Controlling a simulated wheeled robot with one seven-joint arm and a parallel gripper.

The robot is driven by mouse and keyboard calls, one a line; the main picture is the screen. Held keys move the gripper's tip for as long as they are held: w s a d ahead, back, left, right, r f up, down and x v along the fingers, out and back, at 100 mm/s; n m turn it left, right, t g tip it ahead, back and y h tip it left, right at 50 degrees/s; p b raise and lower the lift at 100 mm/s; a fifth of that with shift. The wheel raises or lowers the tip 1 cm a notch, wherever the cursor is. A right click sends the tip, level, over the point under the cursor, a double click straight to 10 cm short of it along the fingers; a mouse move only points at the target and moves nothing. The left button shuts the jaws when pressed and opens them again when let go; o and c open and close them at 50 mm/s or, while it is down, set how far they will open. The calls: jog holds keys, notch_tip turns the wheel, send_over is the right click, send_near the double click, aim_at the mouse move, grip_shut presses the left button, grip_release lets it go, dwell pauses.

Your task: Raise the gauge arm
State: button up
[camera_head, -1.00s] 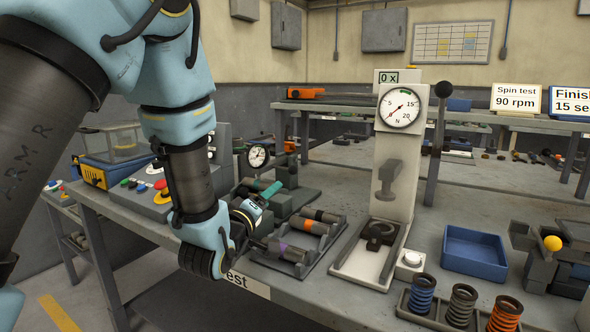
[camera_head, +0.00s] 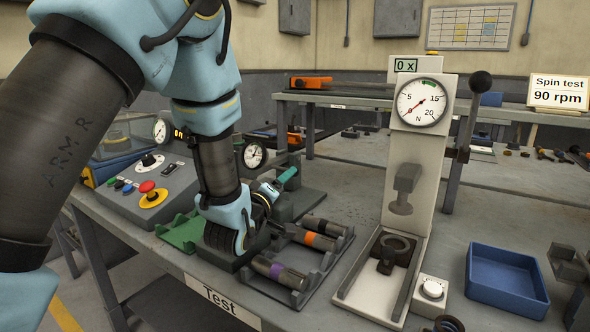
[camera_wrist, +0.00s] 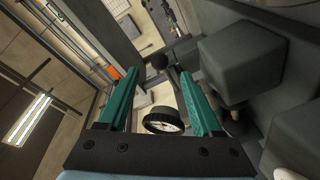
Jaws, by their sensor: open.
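A round dial gauge (camera_head: 253,154) with a white face stands at the dark test stand (camera_head: 290,162) on the bench, left of the press. I take it to be on the gauge arm; most of that arm is hidden or too small to make out. My gripper (camera_head: 288,176) is beside the stand, just right of and below the dial in the head view. In the wrist view my gripper (camera_wrist: 160,73) is open, its two teal fingers apart. A dial (camera_wrist: 164,121) shows between the fingers, and a dark ball (camera_wrist: 158,62) shows near their tips. I see nothing gripped.
Several banded cylinders (camera_head: 280,272) lie in a rack in front of my gripper. The white press (camera_head: 407,190) with a dial and ball-ended lever stands to the right. A button console (camera_head: 140,190) is at the left. A blue tray (camera_head: 505,282) is right of the press.

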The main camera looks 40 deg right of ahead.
jog(key=p+x, duration=0.2)
jog(key=x, duration=0.5)
jog(key=shift+w+d, duration=0.2)
jog(key=shift+d, duration=0.15)
grip_shut()
dwell(1.1)
